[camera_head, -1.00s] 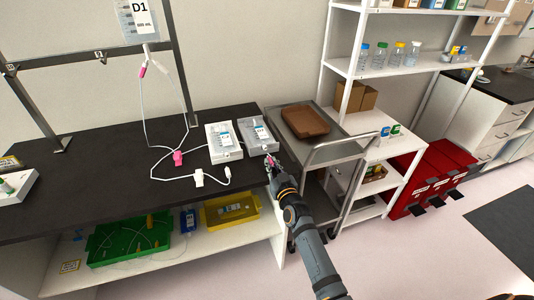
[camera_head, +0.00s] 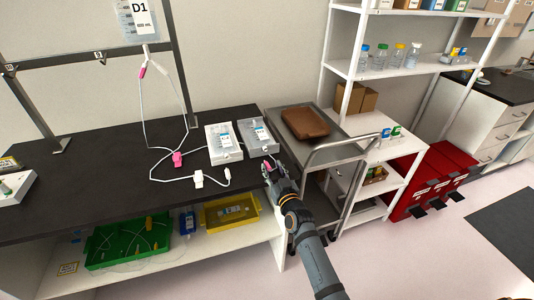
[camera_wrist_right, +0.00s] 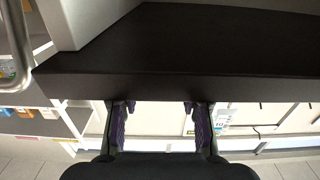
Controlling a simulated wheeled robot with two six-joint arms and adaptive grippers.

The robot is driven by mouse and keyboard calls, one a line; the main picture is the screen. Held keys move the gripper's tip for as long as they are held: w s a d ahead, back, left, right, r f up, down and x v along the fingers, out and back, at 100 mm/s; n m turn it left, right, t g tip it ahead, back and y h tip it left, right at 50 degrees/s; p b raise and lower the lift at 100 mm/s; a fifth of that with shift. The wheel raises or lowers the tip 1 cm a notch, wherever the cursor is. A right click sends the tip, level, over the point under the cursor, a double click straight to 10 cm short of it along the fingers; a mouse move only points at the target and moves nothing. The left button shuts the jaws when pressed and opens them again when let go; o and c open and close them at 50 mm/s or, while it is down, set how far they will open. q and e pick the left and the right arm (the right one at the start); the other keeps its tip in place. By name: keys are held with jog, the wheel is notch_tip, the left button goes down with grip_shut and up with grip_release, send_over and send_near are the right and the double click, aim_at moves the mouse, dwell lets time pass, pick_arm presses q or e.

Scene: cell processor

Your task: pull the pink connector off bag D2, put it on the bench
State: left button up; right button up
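Two bags in pale trays lie side by side on the dark bench, a left one (camera_head: 222,143) and a right one (camera_head: 257,136); their labels are too small to read, so I cannot tell which is D2. A pink connector (camera_head: 178,158) lies on the bench on white tubing. Another pink piece (camera_head: 142,71) hangs under bag D1 (camera_head: 139,20). My right gripper (camera_head: 267,169) is at the bench's front right edge, just in front of the right tray. In the right wrist view it is open (camera_wrist_right: 158,125), with nothing visible between its fingers. My left gripper is out of view.
The bench (camera_head: 90,170) has free room at its front and left. White tubing ends (camera_head: 198,179) lie near its front edge. A grey cart (camera_head: 340,150) with a brown tray (camera_head: 306,123) stands to the right. Green (camera_head: 130,240) and yellow (camera_head: 228,212) bins sit below.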

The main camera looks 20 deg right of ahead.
jog(key=s, duration=1.1)
jog(key=shift+d, duration=0.2)
